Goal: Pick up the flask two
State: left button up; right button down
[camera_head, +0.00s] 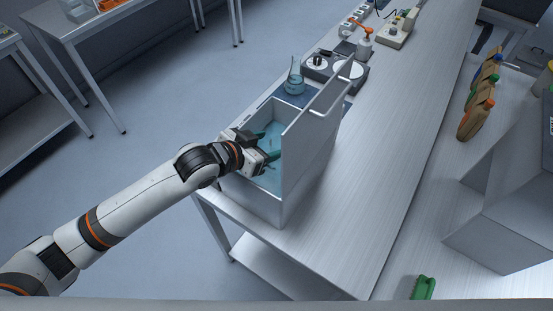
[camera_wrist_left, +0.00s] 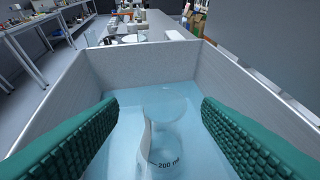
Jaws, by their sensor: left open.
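A clear glass flask (camera_wrist_left: 168,140) marked "200 ml" shows in the left wrist view, inside a grey open-topped bin (camera_head: 258,203) with blue water or a blue floor. My left gripper (camera_head: 268,143) reaches into the bin from the left. In the left wrist view its green ridged fingers (camera_wrist_left: 160,106) are spread wide, one on each side of the flask, with gaps between. Another flask with blue liquid (camera_head: 294,80) stands beyond the bin in the head view. No label shows which flask is two. My right gripper is not in view.
The bin stands near the left edge of a long bench (camera_head: 375,190), its walls close around my fingers. Balances or hotplates (camera_head: 335,68) stand behind it. The bench right of the bin is clear.

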aim_at(274, 144)
pick_arm(q)
jog(key=shift+p+x, duration=0.4)
jog(key=shift+x, duration=1.4)
jog(key=shift+s, duration=0.2)
grip_shut()
